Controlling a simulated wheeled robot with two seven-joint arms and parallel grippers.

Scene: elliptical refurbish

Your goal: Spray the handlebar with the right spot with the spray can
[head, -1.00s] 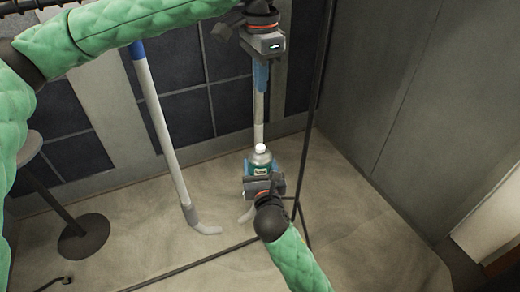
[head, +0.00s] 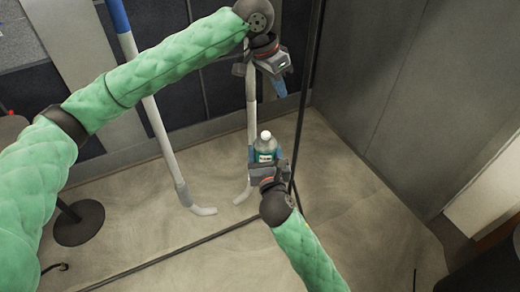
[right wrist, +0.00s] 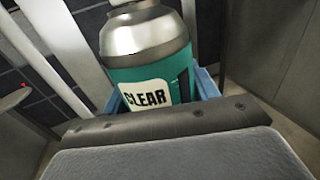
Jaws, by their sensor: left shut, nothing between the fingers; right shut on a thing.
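Two slim pale bars with curved lower ends, which look like handlebars, stand in the head view. The left bar (head: 158,130) has a blue upper part. The right bar (head: 251,115) is partly hidden at the top by my left arm and gripper. My left gripper (head: 281,90) is shut and empty, pointing down just right of the right bar in the picture. My right gripper (head: 265,160) is shut on the spray can (head: 265,148), held upright below my left gripper. In the right wrist view the can (right wrist: 148,75) shows a silver shoulder, teal body and "CLEAR" label. Any spot is not visible.
A dark round stand base (head: 79,222) is on the sandy floor at left. A thin dark pole (head: 308,95) rises just right of my grippers. A dark rail crosses the floor.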

